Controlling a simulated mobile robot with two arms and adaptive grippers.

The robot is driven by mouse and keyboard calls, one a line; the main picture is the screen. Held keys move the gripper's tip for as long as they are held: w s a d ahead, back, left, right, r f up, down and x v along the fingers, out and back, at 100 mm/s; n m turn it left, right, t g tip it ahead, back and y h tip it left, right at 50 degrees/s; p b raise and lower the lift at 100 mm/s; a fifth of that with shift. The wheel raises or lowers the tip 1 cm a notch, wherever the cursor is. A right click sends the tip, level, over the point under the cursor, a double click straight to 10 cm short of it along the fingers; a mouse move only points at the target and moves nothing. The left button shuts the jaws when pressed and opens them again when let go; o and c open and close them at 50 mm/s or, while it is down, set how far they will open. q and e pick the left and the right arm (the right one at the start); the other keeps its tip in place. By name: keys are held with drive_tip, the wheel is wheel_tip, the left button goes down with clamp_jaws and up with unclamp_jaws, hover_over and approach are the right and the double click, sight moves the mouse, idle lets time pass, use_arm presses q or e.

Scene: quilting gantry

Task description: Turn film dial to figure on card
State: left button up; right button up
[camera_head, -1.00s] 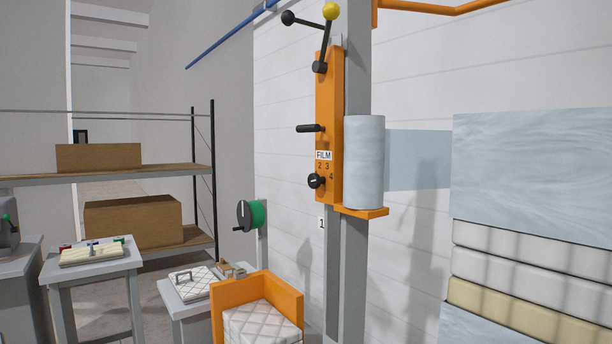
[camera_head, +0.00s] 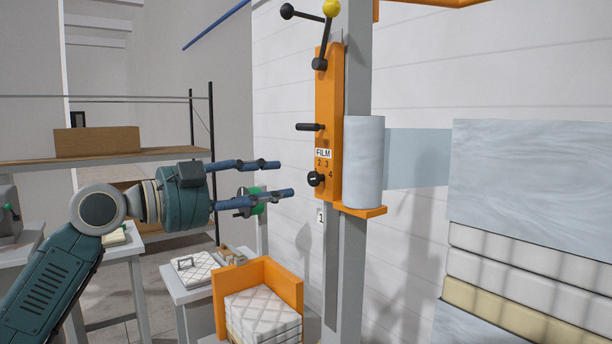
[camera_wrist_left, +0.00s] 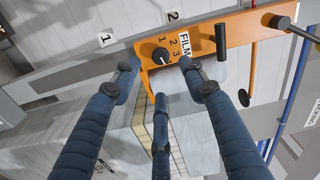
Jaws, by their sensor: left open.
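The film dial (camera_head: 316,179) is a small black knob on the orange upright plate (camera_head: 334,110), below the FILM label (camera_head: 323,153) and printed figures. The dial also shows in the wrist view (camera_wrist_left: 161,56), with figures beside it. I cannot tell surely which figure its pale mark faces. My left gripper (camera_head: 284,179) is open and empty, its blue fingers pointing right at the dial from a short way to its left. In the wrist view its fingertips (camera_wrist_left: 157,72) are spread around the dial's image, apparently short of it. I cannot make out a figure card for certain. My right gripper is out of view.
A black handle (camera_head: 309,127) juts left above the dial. A film roll (camera_head: 364,160) stands on an orange shelf right of it. An orange bin (camera_head: 285,285) holds quilted pads under my gripper.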

sight(311, 180)
use_arm(q)
drive_tip(key=p+x, duration=0.3)
drive_tip(key=x, duration=0.4)
drive_tip(key=shift+w+d+r, duration=0.15)
drive_tip(key=shift+d+r, duration=0.05)
drive_tip(key=shift+d, duration=0.05)
drive_tip(key=shift+w+d+f, duration=0.2)
drive_tip(key=shift+w+d, duration=0.15)
drive_tip(key=shift+d, duration=0.05)
clamp_jaws()
